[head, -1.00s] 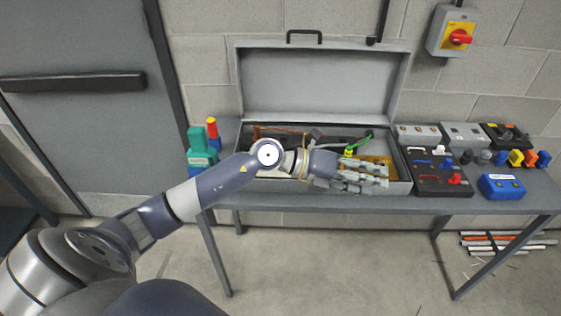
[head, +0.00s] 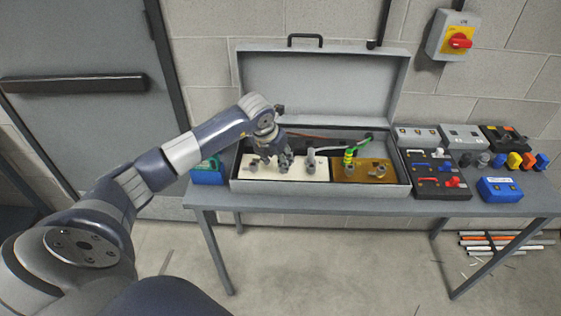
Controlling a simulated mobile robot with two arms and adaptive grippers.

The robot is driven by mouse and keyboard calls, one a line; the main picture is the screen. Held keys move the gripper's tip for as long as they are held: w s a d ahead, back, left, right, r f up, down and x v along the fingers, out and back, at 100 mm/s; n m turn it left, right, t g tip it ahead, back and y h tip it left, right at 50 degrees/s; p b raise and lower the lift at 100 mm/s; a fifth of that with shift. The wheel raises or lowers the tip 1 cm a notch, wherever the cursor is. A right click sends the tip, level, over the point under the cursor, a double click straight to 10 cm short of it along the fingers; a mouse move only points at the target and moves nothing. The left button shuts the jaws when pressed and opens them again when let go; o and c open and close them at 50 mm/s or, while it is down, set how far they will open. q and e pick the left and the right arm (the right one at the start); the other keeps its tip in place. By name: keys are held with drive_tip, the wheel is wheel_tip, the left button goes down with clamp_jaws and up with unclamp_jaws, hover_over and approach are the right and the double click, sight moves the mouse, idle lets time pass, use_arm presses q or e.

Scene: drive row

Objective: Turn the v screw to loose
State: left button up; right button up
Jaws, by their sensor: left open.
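An open grey case (head: 402,184) on the bench holds a cream terminal block (head: 318,173) and an ochre block (head: 358,176). Grey screw-like posts stand on the cream block: one at its left end (head: 254,165) and one to the right (head: 311,160). No lettering is readable, so I cannot tell which is the v screw. My left gripper (head: 279,162) points down over the middle of the cream block, open, its fingers hiding that part. I cannot tell whether it touches a post. My right gripper is not in view.
A yellow-green cable end (head: 349,156) stands by the ochre block. A black panel with switches (head: 432,186), grey boxes and a blue box (head: 501,189) stand to the right. A teal and blue item (head: 207,172) sits left of the case, partly behind my arm. The raised lid (head: 325,90) stands behind.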

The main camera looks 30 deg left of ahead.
use_arm(q)
drive_tip(key=shift+p+x, duration=0.4)
drive_tip(key=shift+x, duration=1.8)
drive_tip(key=c, duration=1)
